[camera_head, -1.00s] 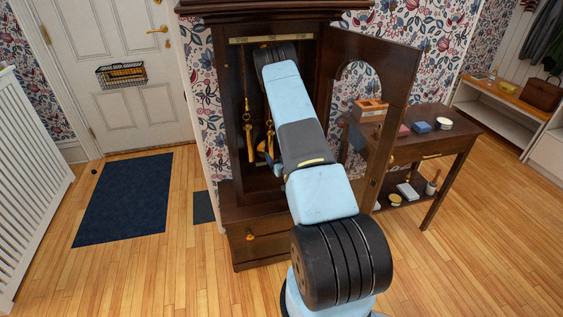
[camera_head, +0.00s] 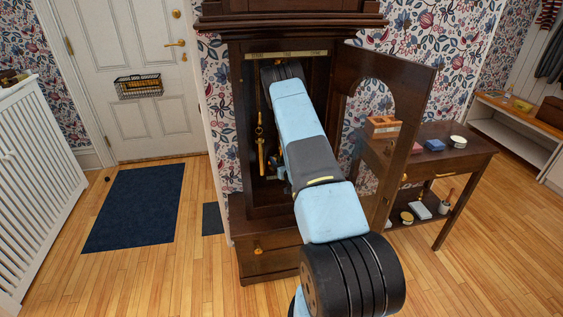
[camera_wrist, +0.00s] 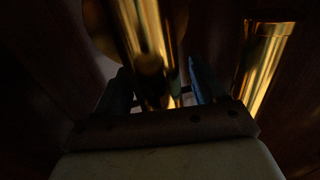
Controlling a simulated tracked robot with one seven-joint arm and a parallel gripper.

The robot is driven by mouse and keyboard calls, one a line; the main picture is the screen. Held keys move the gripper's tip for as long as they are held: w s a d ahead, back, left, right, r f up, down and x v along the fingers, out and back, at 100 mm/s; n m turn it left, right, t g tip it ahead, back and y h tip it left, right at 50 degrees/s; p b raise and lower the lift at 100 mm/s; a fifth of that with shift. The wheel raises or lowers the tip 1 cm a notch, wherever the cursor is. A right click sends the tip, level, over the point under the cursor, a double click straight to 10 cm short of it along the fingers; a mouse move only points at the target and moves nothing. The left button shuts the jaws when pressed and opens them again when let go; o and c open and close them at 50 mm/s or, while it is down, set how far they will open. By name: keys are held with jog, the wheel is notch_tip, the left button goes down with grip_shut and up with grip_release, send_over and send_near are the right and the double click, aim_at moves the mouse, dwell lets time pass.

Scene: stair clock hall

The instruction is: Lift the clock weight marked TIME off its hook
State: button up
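In the wrist view, my gripper (camera_wrist: 160,92) has its two fingers apart, either side of the lower part of a brass cylinder (camera_wrist: 150,30). A slim dark gap shows at the right finger; contact is unclear. A second brass cylinder (camera_wrist: 265,60) hangs to the right. No marking is legible on either. In the head view, my arm reaches into the open clock case (camera_head: 237,130), hiding my gripper. A brass weight (camera_head: 262,150) hangs left of my arm. A pale strip (camera_head: 287,54) with tiny lettering crosses the case top. The hooks are hidden or too small to make out.
Dark case walls close in around my gripper. Floor is free at left, around a blue mat (camera_head: 135,208).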

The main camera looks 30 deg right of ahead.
grip_shut()
dwell(0.4)
dwell(0.9)
